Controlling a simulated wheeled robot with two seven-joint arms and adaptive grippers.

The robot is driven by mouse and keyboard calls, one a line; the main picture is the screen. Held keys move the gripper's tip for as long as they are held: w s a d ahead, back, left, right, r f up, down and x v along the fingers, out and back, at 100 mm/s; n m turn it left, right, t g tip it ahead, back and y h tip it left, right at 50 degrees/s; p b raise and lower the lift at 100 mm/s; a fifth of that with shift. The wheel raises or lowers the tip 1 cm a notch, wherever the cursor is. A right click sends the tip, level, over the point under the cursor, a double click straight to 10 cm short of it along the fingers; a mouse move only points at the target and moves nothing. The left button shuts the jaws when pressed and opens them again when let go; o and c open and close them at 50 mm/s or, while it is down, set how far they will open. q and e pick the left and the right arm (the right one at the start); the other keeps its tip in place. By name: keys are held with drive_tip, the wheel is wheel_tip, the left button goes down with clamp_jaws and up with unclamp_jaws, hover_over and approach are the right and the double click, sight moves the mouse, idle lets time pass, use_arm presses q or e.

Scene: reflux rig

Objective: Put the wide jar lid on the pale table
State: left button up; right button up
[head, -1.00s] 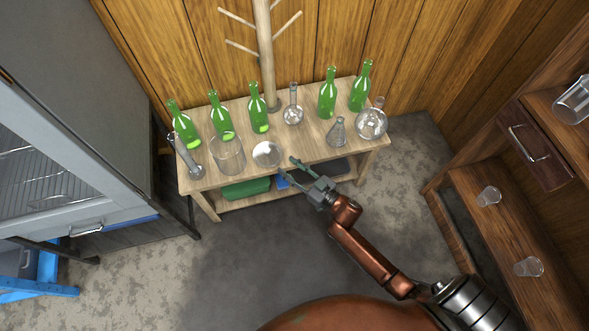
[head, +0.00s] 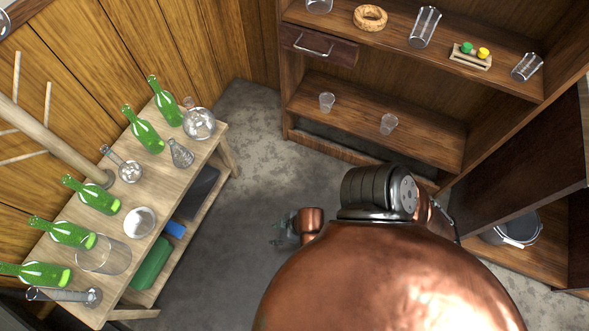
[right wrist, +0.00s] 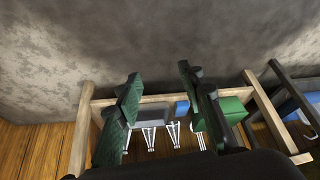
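The wide jar lid appears to be the round, clear, pale disc (head: 140,222). It lies flat near the front edge of the pale wooden table (head: 128,198), beside a wide clear glass jar (head: 104,256). My right gripper (head: 284,236) is partly hidden behind my copper body, over the grey floor to the right of the table and apart from it. In the right wrist view its two dark green fingers (right wrist: 166,112) are spread with nothing held between them. My left gripper is not in view.
Several green bottles (head: 92,195) and glass flasks (head: 181,154) crowd the table. Its lower shelf holds a green box (head: 151,264) and a blue item (head: 175,229). A brown shelf unit (head: 400,130) with glasses stands at the back right. The floor between is clear.

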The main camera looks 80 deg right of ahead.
drive_tip(key=s+a+r+n+g+y, duration=0.1)
drive_tip(key=s+a+r+g, duration=0.1)
drive_tip(key=s, duration=1)
drive_tip(key=shift+s+a+g+y, duration=0.3)
drive_tip(key=shift+a+g, duration=0.5)
drive_tip(key=shift+a, duration=0.35)
drive_tip(key=shift+c, duration=0.4)
